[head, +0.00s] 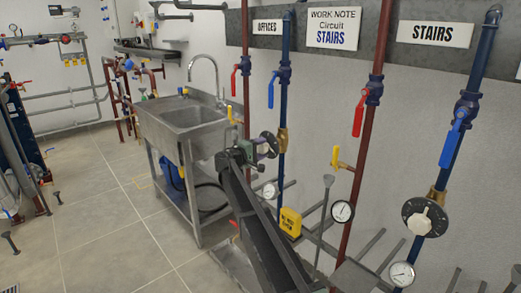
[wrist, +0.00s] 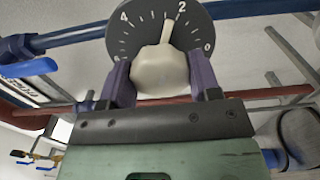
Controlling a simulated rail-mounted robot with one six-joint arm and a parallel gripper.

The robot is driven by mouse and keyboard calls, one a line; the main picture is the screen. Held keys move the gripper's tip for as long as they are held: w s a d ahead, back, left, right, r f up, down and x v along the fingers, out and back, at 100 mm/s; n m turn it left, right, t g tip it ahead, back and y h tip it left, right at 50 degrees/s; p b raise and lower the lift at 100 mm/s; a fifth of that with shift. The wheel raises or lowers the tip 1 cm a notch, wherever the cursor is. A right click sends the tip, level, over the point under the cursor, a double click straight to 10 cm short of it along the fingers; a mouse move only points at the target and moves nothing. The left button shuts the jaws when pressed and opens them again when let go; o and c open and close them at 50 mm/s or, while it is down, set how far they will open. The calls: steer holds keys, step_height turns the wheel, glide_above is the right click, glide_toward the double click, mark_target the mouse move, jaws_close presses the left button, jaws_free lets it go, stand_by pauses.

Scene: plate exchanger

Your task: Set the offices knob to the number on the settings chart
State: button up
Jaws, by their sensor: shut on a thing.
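The white offices knob (wrist: 160,70) sits on a dark round dial (wrist: 108,42) marked 0, 2 and 4. Its pointer is close to the 2, slightly on the side towards 4. My gripper (head: 262,149) is shut on the knob, with one purple finger on each side of it in the wrist view. In the head view it is at the valve on the blue pipe below the OFFICES sign (head: 267,27), and the knob is mostly hidden. The work note (head: 333,28) reads "Circuit STAIRS". No settings chart with readable numbers shows.
Right of my arm are red pipes (head: 345,205) and a blue pipe with another white knob and dial (head: 426,217) under the STAIRS sign (head: 434,32). Several lever handles and gauges stick out. A steel sink (head: 185,112) stands on the left; the floor (head: 90,220) is mostly open.

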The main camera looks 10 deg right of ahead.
steer(key=shift+m, duration=0.9)
steer(key=o, duration=0.9)
steer(key=shift+o, duration=0.2)
steer(key=v, duration=1)
steer(key=shift+s+a, duration=0.2)
steer(key=shift+a, duration=0.15)
